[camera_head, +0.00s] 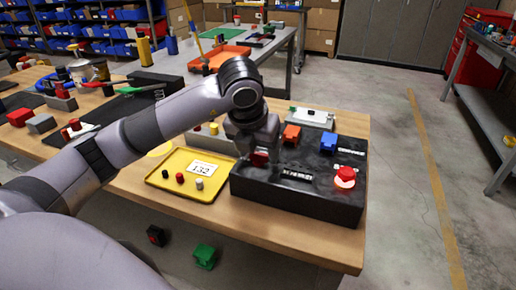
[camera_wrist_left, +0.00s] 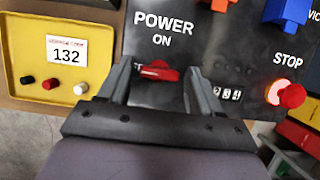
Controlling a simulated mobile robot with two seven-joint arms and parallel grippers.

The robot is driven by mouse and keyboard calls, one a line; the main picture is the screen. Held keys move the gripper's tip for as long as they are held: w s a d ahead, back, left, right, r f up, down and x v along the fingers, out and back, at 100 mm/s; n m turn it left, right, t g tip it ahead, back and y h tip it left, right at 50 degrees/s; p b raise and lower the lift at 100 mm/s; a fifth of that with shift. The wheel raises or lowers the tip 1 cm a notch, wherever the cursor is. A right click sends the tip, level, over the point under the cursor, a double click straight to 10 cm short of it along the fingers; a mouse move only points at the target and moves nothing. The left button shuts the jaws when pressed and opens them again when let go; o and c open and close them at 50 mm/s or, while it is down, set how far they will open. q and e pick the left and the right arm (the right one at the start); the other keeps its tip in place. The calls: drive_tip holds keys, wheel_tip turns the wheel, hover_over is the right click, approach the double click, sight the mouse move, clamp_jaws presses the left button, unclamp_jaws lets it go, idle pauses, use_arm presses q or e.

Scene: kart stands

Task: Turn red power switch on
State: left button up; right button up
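The red power switch (camera_head: 259,159) is on the top of the black control box (camera_head: 300,202), near its left side. In the left wrist view the red power switch (camera_wrist_left: 159,72) lies crosswise below the words "POWER ON". My left gripper (camera_head: 257,148) is right over it, reaching down. In the left wrist view the left gripper (camera_wrist_left: 160,88) is open, with one finger on each side of the switch. I cannot tell whether either finger touches it. A label beside the switch is partly hidden by the left finger. My right gripper is not in view.
A lit red STOP button (camera_head: 345,177) stands at the box's right side. Orange (camera_head: 292,134) and blue (camera_head: 328,141) parts stand at its back. A yellow tray (camera_head: 168,184) marked 132 lies left of the box. A green block (camera_head: 204,256) is below the table's front edge.

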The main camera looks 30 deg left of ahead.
use_arm(q)
drive_tip(key=c, duration=0.8)
drive_tip(key=shift+o, duration=0.2)
